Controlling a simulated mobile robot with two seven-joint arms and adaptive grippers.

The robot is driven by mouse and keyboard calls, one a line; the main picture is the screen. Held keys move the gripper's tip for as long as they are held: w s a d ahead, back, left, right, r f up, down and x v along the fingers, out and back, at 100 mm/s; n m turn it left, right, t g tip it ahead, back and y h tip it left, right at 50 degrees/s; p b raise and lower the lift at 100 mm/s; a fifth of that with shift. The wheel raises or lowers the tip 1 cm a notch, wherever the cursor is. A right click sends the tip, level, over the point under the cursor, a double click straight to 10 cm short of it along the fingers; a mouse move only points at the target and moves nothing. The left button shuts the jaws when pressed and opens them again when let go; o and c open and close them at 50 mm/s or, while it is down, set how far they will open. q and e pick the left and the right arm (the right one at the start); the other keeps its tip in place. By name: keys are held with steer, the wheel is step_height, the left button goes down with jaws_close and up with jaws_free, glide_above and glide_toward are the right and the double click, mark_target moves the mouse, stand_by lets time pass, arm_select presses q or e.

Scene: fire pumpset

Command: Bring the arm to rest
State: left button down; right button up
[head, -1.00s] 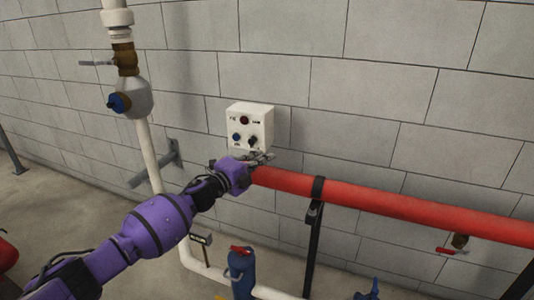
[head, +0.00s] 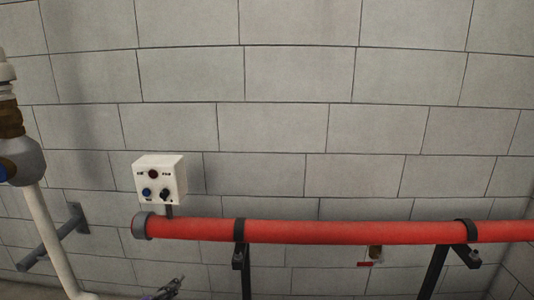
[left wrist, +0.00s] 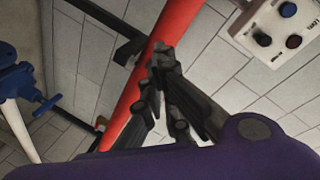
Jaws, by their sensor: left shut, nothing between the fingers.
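My left gripper (head: 166,290) shows only in part at the bottom edge of the head view, below the red pipe (head: 330,231) and the white control box (head: 160,180). In the left wrist view my left gripper (left wrist: 161,55) has its dark fingertips together with nothing between them. It is seen against the red pipe (left wrist: 182,18), with the control box (left wrist: 285,28) at the upper right. Most of my left arm is out of the head view. My right gripper is in neither view.
The red pipe runs along the grey block wall on black supports (head: 440,268). A white vertical pipe (head: 45,225) with a valve (head: 22,160) stands at the left. A small red-handled valve (head: 372,256) is below the pipe. Blue valve parts (left wrist: 20,82) show in the wrist view.

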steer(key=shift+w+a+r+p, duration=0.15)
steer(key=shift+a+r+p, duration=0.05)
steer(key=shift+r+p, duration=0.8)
arm_select(q)
steer(key=s+d+f+n+g+y, duration=0.1)
steer(key=s+f, duration=0.5)
steer(key=s, duration=0.7)
steer(key=s+d+f+n+g, duration=0.3)
steer(key=s+f+n, duration=0.3)
steer(key=s, duration=0.7)
steer(key=s+d+f+n+g+y, duration=0.1)
steer(key=s+d+f+n+g, duration=0.1)
steer(key=s+f, duration=0.6)
steer(key=s+n+g, duration=0.1)
steer(key=s+n, duration=0.1)
steer(key=s, duration=0.4)
steer(key=shift+d+f+y, duration=0.15)
steer(key=shift+d+y, duration=0.15)
steer(key=shift+d, duration=0.1)
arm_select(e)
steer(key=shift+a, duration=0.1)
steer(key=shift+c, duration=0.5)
